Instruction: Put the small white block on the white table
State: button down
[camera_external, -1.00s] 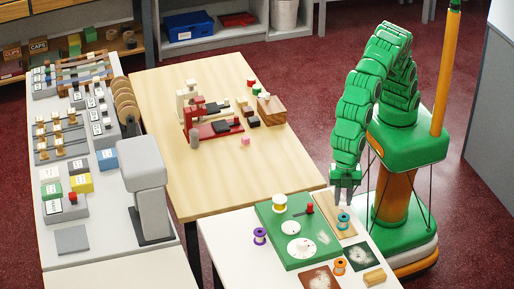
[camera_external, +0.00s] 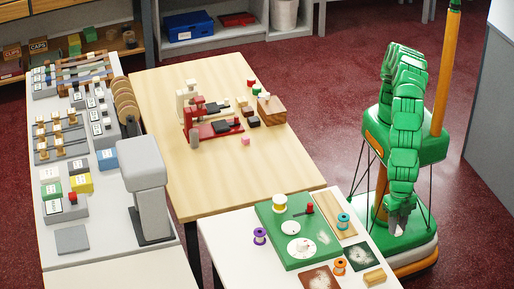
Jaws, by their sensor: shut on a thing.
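My gripper (camera_external: 399,222) hangs pointing down, to the right of the white table (camera_external: 222,245) and in front of my green base. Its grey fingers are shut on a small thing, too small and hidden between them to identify. No small white block can be made out clearly. A small cream block (camera_external: 241,101) sits on the wooden table (camera_external: 240,185), well apart from my gripper. The white table in front holds a green mat (camera_external: 285,257), thread spools and small cards.
A teal spool (camera_external: 343,220) stands on a tan board near the white table's right edge. An orange spool (camera_external: 339,266) and a wooden block (camera_external: 374,277) are near its front. A grey post device (camera_external: 147,195) stands on the left counter. The wooden table's front half is clear.

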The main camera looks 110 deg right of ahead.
send_near(384, 289)
jog(key=shift+s+d+r, duration=1.5)
jog(key=shift+s+d, duration=0.1)
jog(key=a+f, duration=0.1)
jog(key=w+f, duration=0.1)
jog(key=a+f, duration=0.1)
jog(key=shift+w+a+f, duration=0.15)
jog(key=shift+w+a, duration=0.2)
jog(key=shift+w, duration=0.05)
jog(key=shift+w+a+f, duration=0.2)
jog(key=shift+a+f, duration=0.05)
jog(key=shift+f, duration=0.35)
jog(key=shift+w+a+f, duration=0.35)
jog(key=shift+a+f, duration=0.2)
jog(key=shift+w+a+f, duration=0.1)
jog(key=shift+a+f, duration=0.05)
jog(key=shift+f, duration=0.25)
jog(key=shift+f, duration=1.45)
jog(key=shift+f, duration=0.15)
